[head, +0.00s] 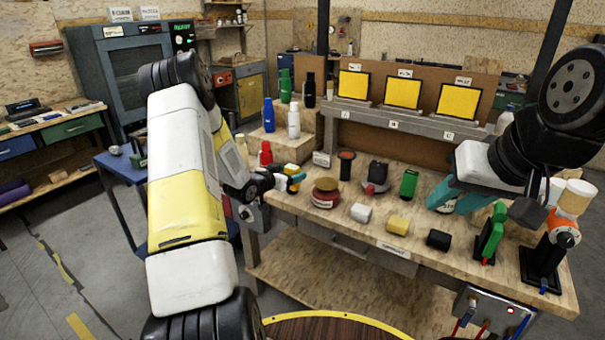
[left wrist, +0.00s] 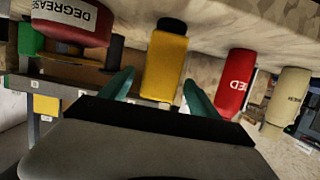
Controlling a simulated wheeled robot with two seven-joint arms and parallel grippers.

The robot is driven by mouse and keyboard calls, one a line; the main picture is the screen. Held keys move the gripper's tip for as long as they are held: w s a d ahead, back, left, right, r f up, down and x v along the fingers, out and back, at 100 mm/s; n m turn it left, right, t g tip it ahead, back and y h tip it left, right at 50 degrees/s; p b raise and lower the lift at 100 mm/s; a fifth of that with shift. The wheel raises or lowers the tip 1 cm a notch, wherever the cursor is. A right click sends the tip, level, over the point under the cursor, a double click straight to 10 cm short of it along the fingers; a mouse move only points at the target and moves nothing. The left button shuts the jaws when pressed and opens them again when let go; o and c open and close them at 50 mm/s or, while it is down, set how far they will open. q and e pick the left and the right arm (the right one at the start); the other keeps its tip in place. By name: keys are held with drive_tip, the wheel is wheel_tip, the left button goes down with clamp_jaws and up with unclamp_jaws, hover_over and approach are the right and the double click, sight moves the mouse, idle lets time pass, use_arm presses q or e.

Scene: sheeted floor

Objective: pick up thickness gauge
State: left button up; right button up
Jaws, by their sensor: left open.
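A yellow object with a dark end (head: 291,169) stands at the left end of the workbench; it looks like the thickness gauge, though no label on it is readable. In the left wrist view the yellow body (left wrist: 164,68) shows between my two teal fingertips, with a gap on either side. My left gripper (head: 287,181) is open and close to it, its fingers partly covering it in the head view; it also shows in the left wrist view (left wrist: 158,92).
A red bottle (head: 266,154) stands left of the yellow object, and a red degreaser container (head: 326,192) stands right of it. A white block (head: 361,213), a yellow block (head: 398,225) and a black block (head: 438,240) lie along the bench front (head: 335,222).

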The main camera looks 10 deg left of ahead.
use_arm(q)
drive_tip(key=x, duration=0.4)
drive_tip(key=shift+w+d+f, duration=0.1)
drive_tip(key=shift+w+f, duration=0.1)
drive_tip(key=shift+c, duration=0.4)
drive_tip(key=c, duration=1.4)
clamp_jaws()
drive_tip(key=shift+r, duration=0.2)
